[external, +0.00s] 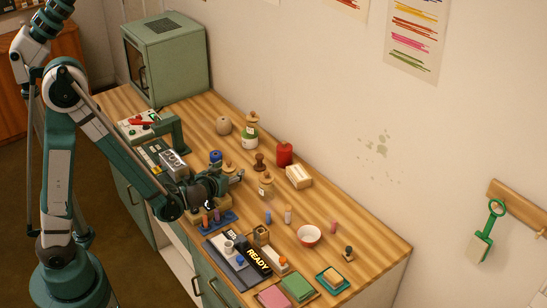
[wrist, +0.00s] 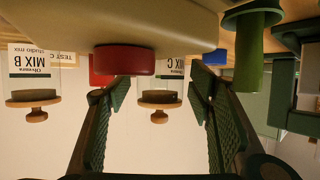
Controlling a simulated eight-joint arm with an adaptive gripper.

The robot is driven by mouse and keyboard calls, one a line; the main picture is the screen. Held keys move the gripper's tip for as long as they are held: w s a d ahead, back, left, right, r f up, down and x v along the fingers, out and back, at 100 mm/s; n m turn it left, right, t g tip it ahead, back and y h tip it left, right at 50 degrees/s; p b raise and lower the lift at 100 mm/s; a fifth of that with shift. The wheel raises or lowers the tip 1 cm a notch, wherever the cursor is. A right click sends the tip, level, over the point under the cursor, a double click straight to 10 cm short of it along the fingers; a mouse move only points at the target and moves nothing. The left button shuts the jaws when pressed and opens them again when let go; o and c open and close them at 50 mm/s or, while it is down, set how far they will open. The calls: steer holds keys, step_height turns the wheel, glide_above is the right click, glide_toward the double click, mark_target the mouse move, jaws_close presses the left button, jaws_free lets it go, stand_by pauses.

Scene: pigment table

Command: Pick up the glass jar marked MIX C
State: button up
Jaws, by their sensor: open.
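The glass jar marked MIX C (wrist: 160,98) shows upside down in the wrist view, beyond and between my open fingers, its wooden stopper hanging below the label. A near red-ended pale object hides part of it. In the external view a stoppered jar (external: 228,169) just behind my gripper looks like the same jar; its label is unreadable. My gripper (wrist: 159,92) is open and empty. In the external view my gripper (external: 233,180) is low over the table, by the jars. Whether it touches anything there I cannot tell.
The similar MIX B jar (wrist: 34,90) is left in the wrist view, with a TEST C label behind it. A pale red-ended object (wrist: 124,60) and a green cylinder (wrist: 249,60) are close to the camera. A red jar (external: 284,154) stands near the wall.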

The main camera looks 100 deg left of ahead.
steer(key=c, duration=1.1)
steer(key=shift+r, duration=0.1)
steer(key=shift+r+p, duration=1.5)
steer(key=shift+r, duration=3.4)
